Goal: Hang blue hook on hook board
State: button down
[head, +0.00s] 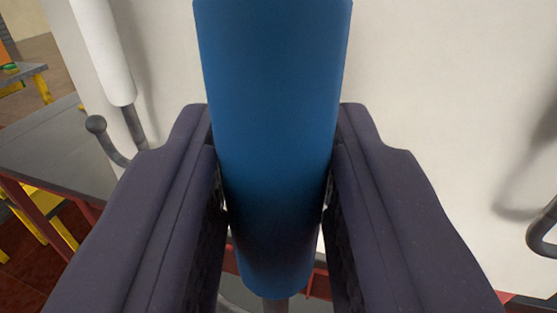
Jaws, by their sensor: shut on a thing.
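A thick blue cylinder (275,120), the body of the blue hook, fills the middle of the head view. My gripper (275,210) is shut on it, with one dark finger on each side. The blue hook stands nearly upright in the picture. Its top runs out of view. A thin grey stem (274,305) shows at its lower end, and the rest of that end is cut off by the bottom edge. A white board (430,100) stands behind it, likely the hook board. I cannot tell whether the blue hook touches the board.
A white cylinder with a grey metal hook (103,50) hangs at the upper left before the board. Part of another grey hook (543,232) shows at the right edge. A grey table (60,155) with a red frame stands at left.

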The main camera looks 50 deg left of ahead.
jog(key=shift+w+a+p, duration=0.25)
jog(key=shift+w+a, duration=0.35)
jog(key=shift+w, duration=0.3)
jog(key=shift+w+a+p, duration=0.2)
jog(key=shift+w+a, duration=0.4)
jog(key=shift+w, duration=0.3)
jog(key=w+a+b, duration=0.2)
jog(key=w+a, duration=0.2)
jog(key=w, duration=0.1)
jog(key=shift+w, duration=0.35)
dwell(3.6)
jog(key=shift+w+f+b, duration=0.1)
jog(key=shift+f+b, duration=0.25)
jog(key=shift+b, duration=0.4)
dwell(0.3)
